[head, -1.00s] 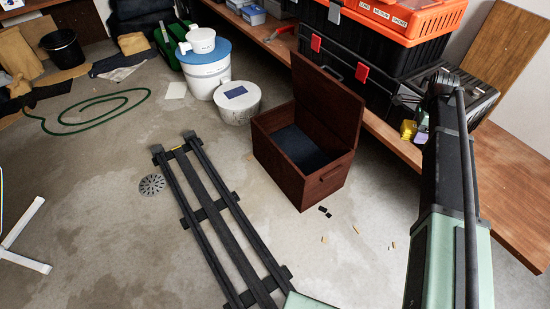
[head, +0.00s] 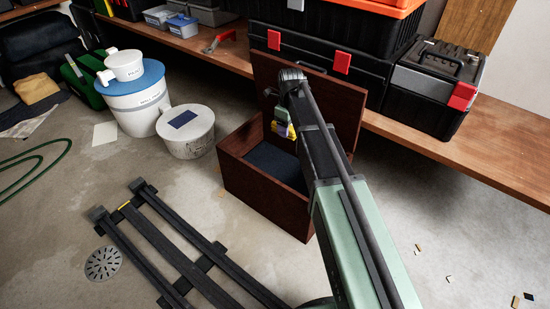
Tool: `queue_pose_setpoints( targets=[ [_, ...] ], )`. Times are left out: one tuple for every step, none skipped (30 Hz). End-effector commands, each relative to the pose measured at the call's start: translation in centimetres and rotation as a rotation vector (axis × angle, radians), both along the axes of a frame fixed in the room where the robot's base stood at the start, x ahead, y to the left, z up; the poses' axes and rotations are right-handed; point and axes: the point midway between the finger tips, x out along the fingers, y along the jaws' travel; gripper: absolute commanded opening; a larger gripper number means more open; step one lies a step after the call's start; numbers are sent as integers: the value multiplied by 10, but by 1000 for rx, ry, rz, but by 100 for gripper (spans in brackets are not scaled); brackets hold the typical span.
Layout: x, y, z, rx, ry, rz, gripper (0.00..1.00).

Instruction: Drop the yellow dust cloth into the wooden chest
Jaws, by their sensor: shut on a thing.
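The wooden chest (head: 250,188) is dark reddish-brown and stands on the floor near the middle of the head view. Its lid (head: 268,70) is up, and a dark lining shows inside. My gripper (head: 284,124) is shut on the yellow dust cloth (head: 283,131), a small bunched yellow piece. In the picture, gripper and cloth appear over the chest opening, in front of the raised lid. The cloth appears clear of the chest floor; its exact height is hard to tell. My arm hides the right part of the chest and part of the lid.
A wooden bench (head: 430,146) with black toolboxes (head: 433,90) runs behind the chest. A white round tub (head: 187,137) and a blue-lidded bucket (head: 136,100) stand to its left. A black rail frame (head: 165,246) lies on the floor in front. Small scraps lie at right.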

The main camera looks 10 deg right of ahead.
Motion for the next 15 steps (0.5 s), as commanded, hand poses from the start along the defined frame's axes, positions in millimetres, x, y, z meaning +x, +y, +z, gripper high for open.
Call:
queue_pose_setpoints(
  targets=[
    [0, 0, 0, 0, 0, -1, 36],
    [0, 0, -1, 0, 0, 0, 36],
    [0, 0, -3, 0, 0, 0, 36],
    [0, 0, -5, 0, 0, 0, 36],
    [0, 0, -7, 0, 0, 0, 36],
    [0, 0, -12, 0, 0, 0, 36],
    [0, 0, -15, 0, 0, 1, 36],
    [0, 0, -20, 0, 0, 1, 36],
    [0, 0, -26, 0, 0, 1, 36],
    [0, 0, -31, 0, 0, 1, 36],
    [0, 0, -36, 0, 0, 1, 36],
    [0, 0, -43, 0, 0, 1, 36],
    [0, 0, -47, 0, 0, 1, 36],
    [0, 0, -52, 0, 0, 1, 36],
    [0, 0, -56, 0, 0, 1, 36]
  ],
)
